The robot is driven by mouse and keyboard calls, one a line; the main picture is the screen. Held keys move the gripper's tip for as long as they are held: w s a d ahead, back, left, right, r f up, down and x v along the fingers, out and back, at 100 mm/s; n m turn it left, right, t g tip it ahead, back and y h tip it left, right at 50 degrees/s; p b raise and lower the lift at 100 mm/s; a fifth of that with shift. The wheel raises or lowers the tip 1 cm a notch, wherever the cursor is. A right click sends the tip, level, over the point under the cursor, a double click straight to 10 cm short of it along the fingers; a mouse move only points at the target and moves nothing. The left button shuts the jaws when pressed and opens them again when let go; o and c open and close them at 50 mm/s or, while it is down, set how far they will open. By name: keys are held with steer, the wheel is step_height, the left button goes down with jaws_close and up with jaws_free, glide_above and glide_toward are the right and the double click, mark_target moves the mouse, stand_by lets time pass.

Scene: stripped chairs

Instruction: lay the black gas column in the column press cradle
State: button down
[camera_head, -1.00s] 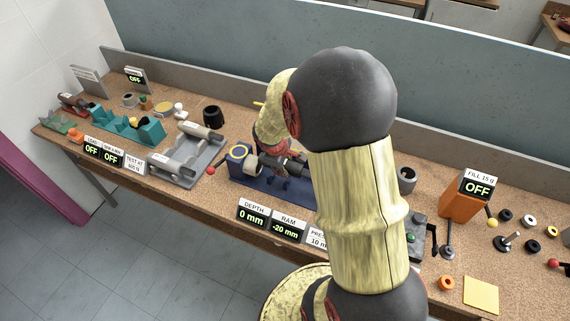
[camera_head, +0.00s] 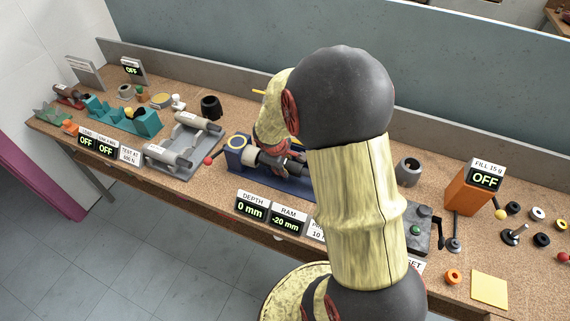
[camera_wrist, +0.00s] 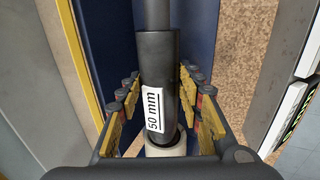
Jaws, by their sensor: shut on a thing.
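The black gas column (camera_wrist: 157,70) lies lengthwise in the wrist view, with a white "50 mm" label and a thinner grey rod at its top end. My gripper (camera_wrist: 160,100) has its yellow-padded fingers on both sides of it and is shut on it. Dark blue column press cradle surfaces (camera_wrist: 203,30) run along both sides below. A pale round part (camera_wrist: 167,148) sits at the column's lower end; whether they touch is unclear. In the head view the blue press (camera_head: 238,158) stands mid-bench, with my gripper (camera_head: 278,163) over it. My arm hides its right part.
Left of the press is a grey rack (camera_head: 180,160) with grey cylinders. DEPTH 0 mm (camera_head: 252,206) and RAM -20 mm (camera_head: 287,218) displays stand in front. A red-knobbed lever (camera_head: 208,160) is close at left. An orange filler (camera_head: 467,187) stands at right.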

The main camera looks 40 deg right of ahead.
steer(key=shift+f, duration=0.15)
steer(key=c, duration=1.5)
jaws_free()
steer(key=o, duration=0.4)
steer(key=shift+c, duration=0.2)
steer(key=shift+o, duration=0.2)
steer(key=shift+f, duration=0.1)
steer(key=v, duration=1.2)
